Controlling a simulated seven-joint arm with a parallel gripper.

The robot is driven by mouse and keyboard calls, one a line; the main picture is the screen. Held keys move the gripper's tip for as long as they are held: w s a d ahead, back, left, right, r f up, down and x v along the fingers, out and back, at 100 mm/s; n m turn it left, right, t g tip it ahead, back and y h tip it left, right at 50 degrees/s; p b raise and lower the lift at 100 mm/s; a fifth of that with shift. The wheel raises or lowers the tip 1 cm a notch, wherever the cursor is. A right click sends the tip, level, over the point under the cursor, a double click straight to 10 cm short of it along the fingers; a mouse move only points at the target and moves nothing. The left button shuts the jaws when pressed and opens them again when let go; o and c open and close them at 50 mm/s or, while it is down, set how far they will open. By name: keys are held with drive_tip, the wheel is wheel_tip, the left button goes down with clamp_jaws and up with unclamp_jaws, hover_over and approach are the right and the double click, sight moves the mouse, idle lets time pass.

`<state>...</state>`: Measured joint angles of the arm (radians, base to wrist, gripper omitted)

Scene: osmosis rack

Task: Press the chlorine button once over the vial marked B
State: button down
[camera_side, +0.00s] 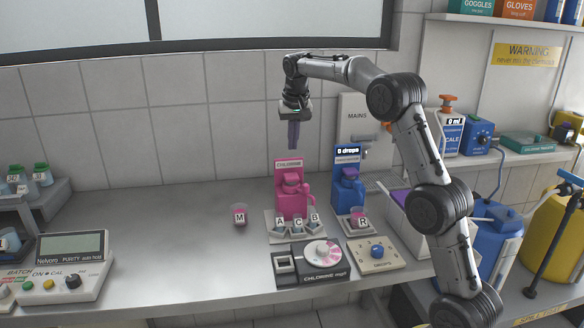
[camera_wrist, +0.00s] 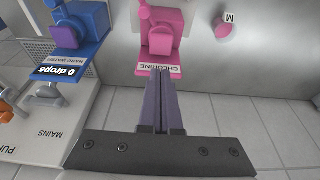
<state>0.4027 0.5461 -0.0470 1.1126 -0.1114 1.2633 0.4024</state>
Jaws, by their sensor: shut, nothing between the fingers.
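The pink chlorine dispenser (camera_side: 289,199) stands on the bench with a CHLORINE sign at its top; it also shows in the wrist view (camera_wrist: 172,18). A raised pink pad (camera_wrist: 160,41) on it looks like its button. Small vials marked A (camera_side: 279,226), C (camera_side: 298,223) and B (camera_side: 314,222) stand in a row at its foot. C is in the middle and B is at the right; which is under the outlet I cannot tell exactly. My gripper (camera_side: 294,147) is shut and empty, pointing down above the dispenser's sign, apart from it. Its fingers (camera_wrist: 164,75) also show in the wrist view.
A blue dispenser (camera_side: 347,188) reading 0 drops stands close at the right, with cup R (camera_side: 359,219) before it. Cup M (camera_side: 239,216) is at the left. A dial box marked CHLORINE (camera_side: 316,263) and a drops knob box (camera_side: 376,253) are in front.

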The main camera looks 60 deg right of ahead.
sight(292, 176)
drive_tip(key=x, duration=0.7)
drive_tip(key=shift+s+a+f, duration=0.15)
drive_tip(key=shift+s+f, duration=0.05)
drive_tip(key=shift+f, duration=0.8)
drive_tip(key=shift+f, duration=0.95)
drive_tip(key=shift+r, duration=0.5)
drive_tip(key=v, duration=1.3)
drive_tip(key=shift+w+r, duration=0.25)
drive_tip(key=shift+r, duration=0.05)
drive_tip(key=shift+d, duration=0.2)
